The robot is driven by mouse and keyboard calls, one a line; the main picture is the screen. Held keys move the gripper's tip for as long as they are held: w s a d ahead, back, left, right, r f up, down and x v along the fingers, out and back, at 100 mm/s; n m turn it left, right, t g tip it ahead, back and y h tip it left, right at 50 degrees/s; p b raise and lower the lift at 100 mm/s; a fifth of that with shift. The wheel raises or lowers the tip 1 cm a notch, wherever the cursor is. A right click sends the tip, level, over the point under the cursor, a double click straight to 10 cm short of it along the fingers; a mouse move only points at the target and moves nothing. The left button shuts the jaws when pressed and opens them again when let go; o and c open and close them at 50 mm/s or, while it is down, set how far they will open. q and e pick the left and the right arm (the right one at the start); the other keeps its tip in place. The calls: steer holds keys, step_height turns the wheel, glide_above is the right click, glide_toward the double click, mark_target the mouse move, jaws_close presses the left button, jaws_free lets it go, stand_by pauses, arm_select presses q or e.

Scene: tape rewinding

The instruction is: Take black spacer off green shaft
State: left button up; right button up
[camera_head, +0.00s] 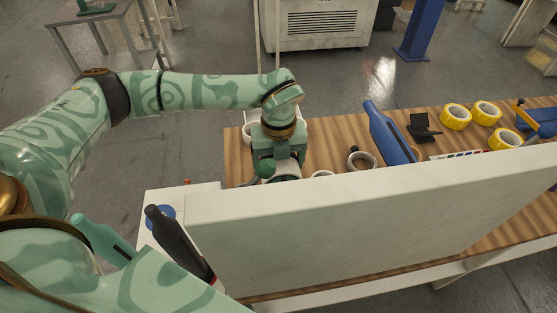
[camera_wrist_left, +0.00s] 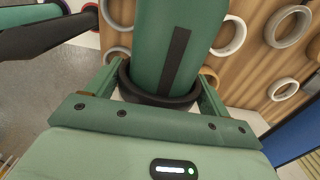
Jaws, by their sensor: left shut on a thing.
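The green shaft (camera_wrist_left: 178,45), with a dark stripe along it, fills the upper middle of the left wrist view. The black spacer (camera_wrist_left: 158,94) is a ring around the shaft, close to my gripper's palm. My left gripper (camera_wrist_left: 160,88) has one finger on each side of the spacer and is shut on it. In the head view my left gripper (camera_head: 277,163) points down at the wooden table behind the white panel. The spacer is hard to make out there, and the panel hides part of that area. My right gripper is not in view.
A white panel (camera_head: 350,215) stands along the near side of the wooden table (camera_head: 330,143). A blue shaft (camera_head: 388,132), a black stand (camera_head: 424,127) and yellow tape rolls (camera_head: 455,117) are to the right. A black shaft (camera_head: 178,240) is at left. Loose pale rings (camera_wrist_left: 288,27) lie on the wood.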

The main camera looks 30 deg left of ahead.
arm_select(q)
steer(key=w+a+b, duration=0.1)
steer(key=w+a, duration=0.1)
steer(key=w, duration=0.1)
steer(key=w+a+b, duration=0.1)
steer(key=w+a, duration=0.2)
steer(key=w, duration=0.1)
steer(key=w+a+b, duration=0.2)
steer(key=w+a, duration=0.1)
steer(key=w, duration=0.1)
steer(key=shift+w+a, duration=0.2)
steer(key=shift+a, duration=0.05)
steer(key=w+a+b, duration=0.5)
steer(key=w, duration=0.1)
steer(key=shift+w, duration=0.3)
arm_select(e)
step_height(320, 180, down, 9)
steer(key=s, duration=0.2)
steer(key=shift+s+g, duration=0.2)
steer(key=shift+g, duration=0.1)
arm_select(q)
steer(key=shift+r, duration=0.1)
steer(key=shift+s, duration=0.1)
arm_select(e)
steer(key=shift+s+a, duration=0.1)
